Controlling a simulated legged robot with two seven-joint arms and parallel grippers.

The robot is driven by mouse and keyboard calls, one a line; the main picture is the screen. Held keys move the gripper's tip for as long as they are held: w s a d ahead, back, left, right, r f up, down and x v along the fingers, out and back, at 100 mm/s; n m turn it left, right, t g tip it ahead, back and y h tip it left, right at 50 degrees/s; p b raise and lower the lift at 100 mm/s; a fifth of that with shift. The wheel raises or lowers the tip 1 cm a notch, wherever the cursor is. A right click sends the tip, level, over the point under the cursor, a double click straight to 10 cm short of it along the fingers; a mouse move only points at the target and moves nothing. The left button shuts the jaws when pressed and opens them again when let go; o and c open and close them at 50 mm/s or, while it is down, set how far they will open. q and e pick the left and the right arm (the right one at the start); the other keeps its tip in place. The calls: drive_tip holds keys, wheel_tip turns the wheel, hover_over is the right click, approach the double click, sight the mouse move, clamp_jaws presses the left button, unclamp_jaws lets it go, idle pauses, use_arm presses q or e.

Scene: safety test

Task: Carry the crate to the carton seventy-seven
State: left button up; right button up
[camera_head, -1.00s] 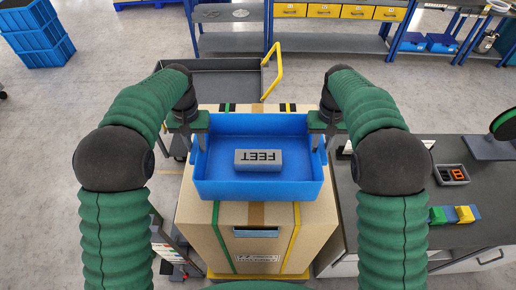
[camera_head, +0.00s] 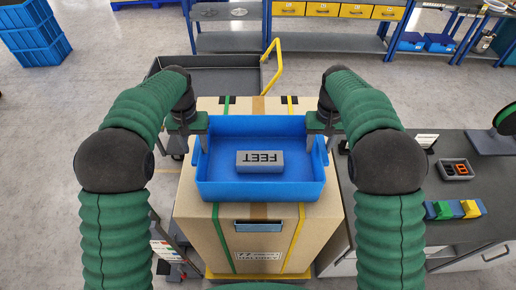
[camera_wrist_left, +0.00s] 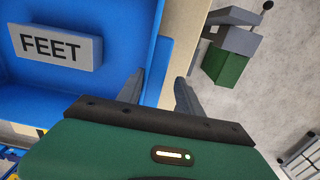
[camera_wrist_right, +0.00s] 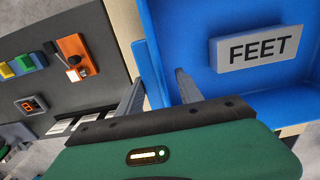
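A blue open crate (camera_head: 260,190) with a grey block marked FEET (camera_head: 260,161) in it is at the top of a large brown carton (camera_head: 220,228). Whether its base touches the carton is hidden. My left gripper (camera_head: 201,142) is at the crate's left wall. In the left wrist view its fingers (camera_wrist_left: 160,85) stand apart on either side of the wall, with a gap at the outer finger. My right gripper (camera_head: 318,140) is at the right wall; in the right wrist view its fingers (camera_wrist_right: 160,88) also straddle the wall, apart. The carton's label (camera_head: 259,256) is too small to read.
A dark counter (camera_head: 440,230) stands right of the carton, with coloured blocks (camera_head: 455,209) and a small display (camera_head: 456,169) on it. A grey cart (camera_head: 215,80) with a yellow handle stands behind. Shelves (camera_head: 340,45) line the back. Open floor lies to the left.

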use_arm(q)
drive_tip(key=shift+w+a, duration=0.1)
drive_tip(key=shift+a, duration=0.1)
use_arm(e)
drive_tip(key=shift+a, duration=0.2)
use_arm(q)
drive_tip(key=shift+d, duration=0.55)
use_arm(e)
drive_tip(key=shift+d, duration=0.55)
use_arm(q)
drive_tip(key=shift+d+r, duration=0.15)
drive_tip(key=shift+r, duration=0.15)
use_arm(e)
drive_tip(key=shift+d+f, duration=0.1)
drive_tip(key=shift+d, duration=0.05)
drive_tip(key=shift+a, duration=0.5)
drive_tip(key=shift+d+r, duration=0.1)
drive_tip(key=shift+r, duration=0.3)
use_arm(q)
drive_tip(key=r, duration=1.1)
drive_tip(key=shift+w+a+r, duration=0.1)
drive_tip(key=shift+a, duration=0.3)
use_arm(e)
drive_tip(key=r, duration=1.1)
drive_tip(key=shift+a+r, duration=0.2)
drive_tip(key=shift+a, duration=0.1)
use_arm(q)
drive_tip(key=shift+d, duration=0.1)
use_arm(e)
drive_tip(key=shift+w+d, duration=0.1)
